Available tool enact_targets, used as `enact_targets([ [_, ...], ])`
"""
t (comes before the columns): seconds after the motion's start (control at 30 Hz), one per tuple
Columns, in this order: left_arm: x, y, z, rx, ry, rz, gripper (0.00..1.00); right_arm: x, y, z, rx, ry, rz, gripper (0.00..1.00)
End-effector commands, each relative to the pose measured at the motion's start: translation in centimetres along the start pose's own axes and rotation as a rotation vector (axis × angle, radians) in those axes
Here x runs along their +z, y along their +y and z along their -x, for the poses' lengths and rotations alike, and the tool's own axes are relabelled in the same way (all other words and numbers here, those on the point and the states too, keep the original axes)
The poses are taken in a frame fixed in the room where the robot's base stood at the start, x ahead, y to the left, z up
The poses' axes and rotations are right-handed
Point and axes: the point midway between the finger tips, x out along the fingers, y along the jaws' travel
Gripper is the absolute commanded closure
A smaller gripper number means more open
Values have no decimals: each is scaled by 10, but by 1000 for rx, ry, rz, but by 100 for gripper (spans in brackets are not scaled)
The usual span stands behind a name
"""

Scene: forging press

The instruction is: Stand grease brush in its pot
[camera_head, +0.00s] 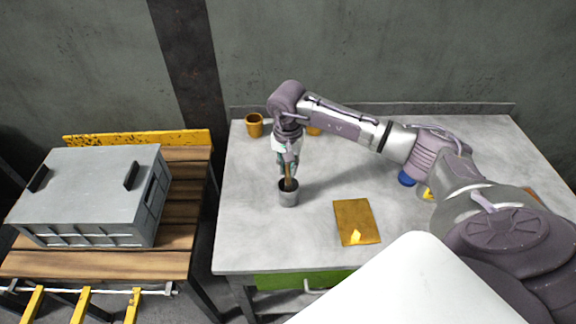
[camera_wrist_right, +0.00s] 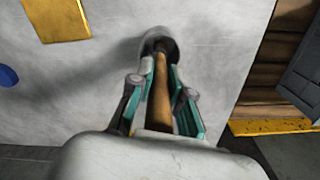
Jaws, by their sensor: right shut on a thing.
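The grease brush (camera_head: 288,184) is upright, its brown handle between the fingers of my right gripper (camera_head: 289,163). Its lower end is inside the mouth of a small grey pot (camera_head: 288,197) on the grey table. In the right wrist view, the handle (camera_wrist_right: 161,90) runs from between the teal-lined fingers of the gripper (camera_wrist_right: 162,101) down into the pot's dark opening (camera_wrist_right: 158,43). The brush's bristles are hidden inside the pot. I cannot tell whether the brush touches the bottom. My left gripper is out of view.
A yellow-brown plate (camera_head: 352,218) lies to the right of the pot. An orange cup (camera_head: 254,125) stands at the back left of the table, and a blue object (camera_head: 406,179) sits under my right arm. A grey crate (camera_head: 88,193) rests on a wooden pallet table at left.

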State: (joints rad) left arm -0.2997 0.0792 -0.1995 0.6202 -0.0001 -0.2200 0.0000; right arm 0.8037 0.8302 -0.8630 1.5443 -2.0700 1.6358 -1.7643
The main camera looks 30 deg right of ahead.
Motion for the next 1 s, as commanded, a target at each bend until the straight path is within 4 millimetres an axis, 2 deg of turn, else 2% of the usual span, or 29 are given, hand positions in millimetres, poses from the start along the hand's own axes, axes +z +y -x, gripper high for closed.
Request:
enact_targets([
  [0.2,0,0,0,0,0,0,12,0,0,1,0,0,0,100],
  [0.23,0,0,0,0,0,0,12,0,0,1,0,0,0,77],
  [0.37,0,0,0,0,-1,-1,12,0,0,1,0,0,0,55],
  [0.4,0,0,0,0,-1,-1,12,0,0,0,0,0,0,53],
  [0.67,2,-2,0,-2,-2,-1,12,0,0,1,0,0,0,53],
  [0.77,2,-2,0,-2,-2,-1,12,-1,0,7,-1,1,0,53],
  [0.87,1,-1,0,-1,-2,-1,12,-1,-1,21,-4,4,-1,53],
  [1.0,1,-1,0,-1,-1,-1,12,-2,-1,51,-4,5,1,53],
])
